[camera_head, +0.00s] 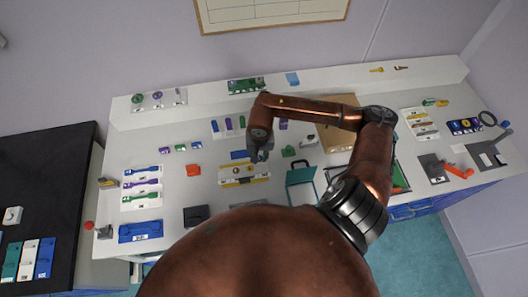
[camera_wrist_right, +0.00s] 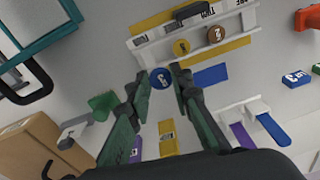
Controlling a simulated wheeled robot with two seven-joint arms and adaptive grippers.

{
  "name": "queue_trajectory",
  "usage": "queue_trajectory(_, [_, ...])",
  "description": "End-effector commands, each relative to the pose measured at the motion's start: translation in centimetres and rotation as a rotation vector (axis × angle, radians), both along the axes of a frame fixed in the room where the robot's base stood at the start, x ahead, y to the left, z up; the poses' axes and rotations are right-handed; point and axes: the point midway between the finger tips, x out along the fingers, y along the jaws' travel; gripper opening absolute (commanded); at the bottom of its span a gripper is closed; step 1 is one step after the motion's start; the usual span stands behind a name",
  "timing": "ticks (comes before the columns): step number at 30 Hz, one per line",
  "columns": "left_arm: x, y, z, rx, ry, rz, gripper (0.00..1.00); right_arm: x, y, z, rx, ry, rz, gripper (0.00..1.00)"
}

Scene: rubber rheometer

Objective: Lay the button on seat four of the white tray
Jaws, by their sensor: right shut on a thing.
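My right gripper (camera_wrist_right: 161,80) is shut on a round blue button (camera_wrist_right: 160,78) with white lettering, held between the fingertips. In the head view my right gripper (camera_head: 260,152) hangs just above the back edge of the white tray (camera_head: 230,174). In the right wrist view the white tray (camera_wrist_right: 199,41) has yellow strips along it and holds a yellow button (camera_wrist_right: 181,47) and a brown button (camera_wrist_right: 217,34). The blue button appears beside the tray's near edge; its height above it is hard to tell. Seat numbers are not readable. My left gripper is out of view.
A blue block (camera_wrist_right: 210,75) lies near the tray. A white rack (camera_wrist_right: 235,112) with blue and purple pieces, a green piece (camera_wrist_right: 103,104) and a cardboard box (camera_wrist_right: 40,145) are close by.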

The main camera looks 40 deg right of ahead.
Motion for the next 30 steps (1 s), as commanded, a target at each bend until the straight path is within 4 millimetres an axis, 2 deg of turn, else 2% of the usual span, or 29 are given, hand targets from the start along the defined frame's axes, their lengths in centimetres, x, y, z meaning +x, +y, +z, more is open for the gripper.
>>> queue_trajectory(4, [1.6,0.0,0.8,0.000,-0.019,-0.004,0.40,-0.7,-1.3,-0.4,-0.009,0.002,-0.056,0.00])
queue_trajectory(9, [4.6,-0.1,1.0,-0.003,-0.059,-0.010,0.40,-0.7,-1.5,-0.6,-0.010,0.001,-0.064,0.00])
queue_trajectory(12, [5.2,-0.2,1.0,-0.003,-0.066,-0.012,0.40,-0.7,-1.5,-0.6,-0.010,0.001,-0.063,0.00])
queue_trajectory(17, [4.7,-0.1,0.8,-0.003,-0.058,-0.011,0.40,-0.6,-1.5,-0.6,-0.011,0.001,-0.062,0.00])
queue_trajectory(23, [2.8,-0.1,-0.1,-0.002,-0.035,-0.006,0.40,-0.6,-1.5,-0.7,-0.019,0.003,-0.063,0.00])
queue_trajectory(30, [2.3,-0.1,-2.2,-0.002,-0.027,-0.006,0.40,-0.8,-1.4,-2.8,-0.017,0.007,-0.065,0.00])
